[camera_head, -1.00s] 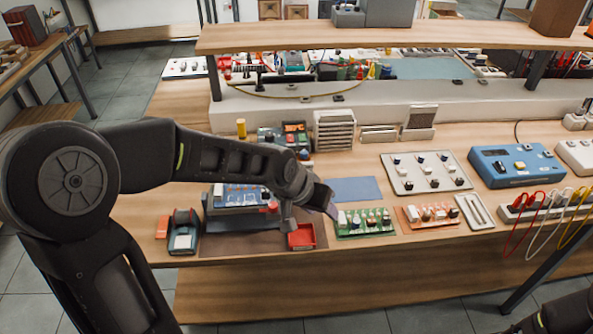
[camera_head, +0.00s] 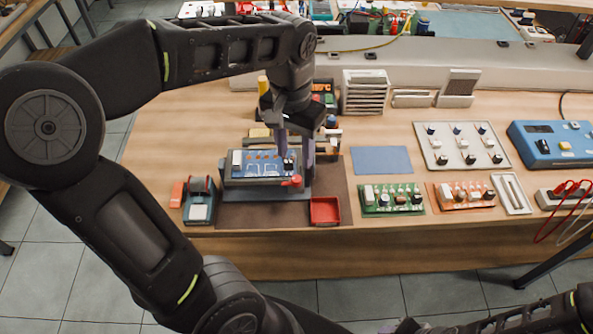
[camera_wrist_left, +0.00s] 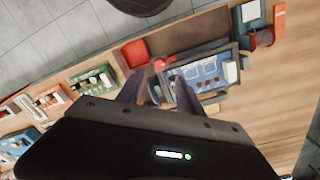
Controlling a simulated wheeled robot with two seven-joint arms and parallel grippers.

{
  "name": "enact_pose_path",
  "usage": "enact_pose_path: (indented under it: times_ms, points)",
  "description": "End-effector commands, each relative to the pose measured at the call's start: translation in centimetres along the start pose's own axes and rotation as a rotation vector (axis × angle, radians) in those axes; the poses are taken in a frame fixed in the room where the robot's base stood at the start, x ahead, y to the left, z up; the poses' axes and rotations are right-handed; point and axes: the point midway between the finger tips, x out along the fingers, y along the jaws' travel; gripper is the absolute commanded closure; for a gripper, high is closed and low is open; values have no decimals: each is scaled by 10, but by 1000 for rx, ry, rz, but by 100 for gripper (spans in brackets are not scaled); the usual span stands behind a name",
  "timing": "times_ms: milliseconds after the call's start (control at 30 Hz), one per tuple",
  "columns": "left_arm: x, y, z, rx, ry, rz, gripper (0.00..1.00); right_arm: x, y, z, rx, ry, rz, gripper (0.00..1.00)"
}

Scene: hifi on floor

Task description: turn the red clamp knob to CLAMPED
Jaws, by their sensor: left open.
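The red clamp knob (camera_head: 293,181) is at the front right corner of a grey fixture that holds a blue circuit board (camera_head: 263,163). It also shows in the left wrist view (camera_wrist_left: 161,64), just beyond the fingertips. My left gripper (camera_head: 296,160) is open and points down at the right end of the fixture, close behind the knob. In the left wrist view its two fingers (camera_wrist_left: 159,86) are spread with a dark part of the fixture between them. I cannot tell whether they touch it. Any CLAMPED marking is too small to read. My right gripper is out of view.
A red tray (camera_head: 325,210) lies right of the knob on a brown mat (camera_head: 240,214). A green board (camera_head: 392,199) and an orange board (camera_head: 462,195) lie to the right. A blue mat (camera_head: 381,160) behind is clear.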

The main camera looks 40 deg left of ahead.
Motion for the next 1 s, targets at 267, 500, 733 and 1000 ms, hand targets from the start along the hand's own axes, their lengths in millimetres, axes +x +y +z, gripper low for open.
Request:
enact_pose_path:
  times_ms: [267, 500, 733, 1000]
  points:
    - [32, 0, 1, 1, -5, 0, 56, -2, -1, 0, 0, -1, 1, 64]
    - [66, 0, 0, 1, -4, 0, 56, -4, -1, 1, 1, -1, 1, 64]
    - [77, 0, 0, 0, 1, 1, 56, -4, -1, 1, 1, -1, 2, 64]
    - [76, 0, 0, 0, 1, 1, 64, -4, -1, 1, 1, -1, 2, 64]
